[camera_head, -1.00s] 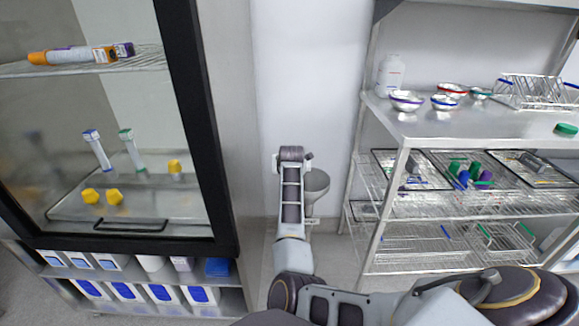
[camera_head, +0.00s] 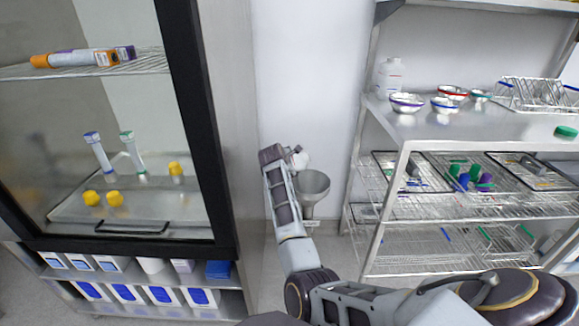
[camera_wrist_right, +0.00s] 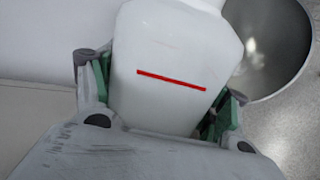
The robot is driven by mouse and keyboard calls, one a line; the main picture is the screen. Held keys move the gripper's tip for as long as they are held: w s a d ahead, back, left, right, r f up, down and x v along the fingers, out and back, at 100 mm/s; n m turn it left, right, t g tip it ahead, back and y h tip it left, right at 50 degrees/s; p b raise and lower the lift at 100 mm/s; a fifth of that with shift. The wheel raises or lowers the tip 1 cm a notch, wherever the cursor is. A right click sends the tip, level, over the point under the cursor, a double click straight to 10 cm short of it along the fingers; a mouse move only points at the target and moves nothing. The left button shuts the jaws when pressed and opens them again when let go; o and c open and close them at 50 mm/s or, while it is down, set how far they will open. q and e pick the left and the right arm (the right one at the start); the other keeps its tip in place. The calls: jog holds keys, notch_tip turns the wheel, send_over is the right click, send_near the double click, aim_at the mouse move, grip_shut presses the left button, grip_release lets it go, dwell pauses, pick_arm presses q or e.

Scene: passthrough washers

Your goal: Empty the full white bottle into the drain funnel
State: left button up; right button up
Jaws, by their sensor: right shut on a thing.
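A white bottle with a red line (camera_wrist_right: 168,55) is held between the green-padded fingers of my right gripper (camera_wrist_right: 160,98). In the head view, the bottle (camera_head: 303,161) shows partly beside the right gripper (camera_head: 294,153) and looks tilted. The grey drain funnel (camera_head: 313,184) stands just right of and below it. In the right wrist view the funnel's open bowl (camera_wrist_right: 285,45) is right of the bottle, partly behind it. The bottle's mouth is out of the wrist view, and I cannot tell whether liquid runs out. My left gripper is not in view.
Another white bottle (camera_head: 391,74) stands on the top of the steel shelf rack (camera_head: 425,128), with several small bowls. A glass-fronted cabinet (camera_head: 205,130) stands at the left. The funnel stands in the gap between cabinet and rack.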

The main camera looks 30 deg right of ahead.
aim_at(302, 161)
jog(key=shift+s+d+r+n+h, duration=0.15)
jog(key=shift+d+r+n+h, duration=0.15)
jog(key=shift+n+h, duration=0.4)
jog(key=shift+s+d+r+n+g+h+p, duration=0.2)
jog(key=shift+r+n+g+h+p, duration=0.3)
jog(key=shift+h, duration=0.4)
jog(key=shift+d+n+h, duration=0.1)
jog(key=shift+n+h, duration=0.2)
jog(key=shift+s+d+f+h, duration=0.1)
jog(key=shift+s+d+h, duration=0.1)
jog(key=shift+h, duration=0.2)
jog(key=shift+d+n+g+b, duration=0.15)
jog(key=shift+n+g+b, duration=0.15)
jog(key=shift+n, duration=0.1)
jog(key=shift+s+d+f+n+h+b, duration=0.2)
jog(key=shift+s+d+n+h+b, duration=0.25)
jog(key=shift+h, duration=0.35)
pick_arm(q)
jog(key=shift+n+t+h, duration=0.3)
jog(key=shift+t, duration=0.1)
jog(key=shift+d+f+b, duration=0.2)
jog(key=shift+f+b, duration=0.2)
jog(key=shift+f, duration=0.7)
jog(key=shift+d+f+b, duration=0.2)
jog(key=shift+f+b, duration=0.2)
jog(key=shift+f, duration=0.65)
pick_arm(e)
jog(key=shift+s+d+n+h, duration=0.35)
jog(key=shift+d+n+h, duration=0.4)
jog(key=shift+n+h, duration=0.25)
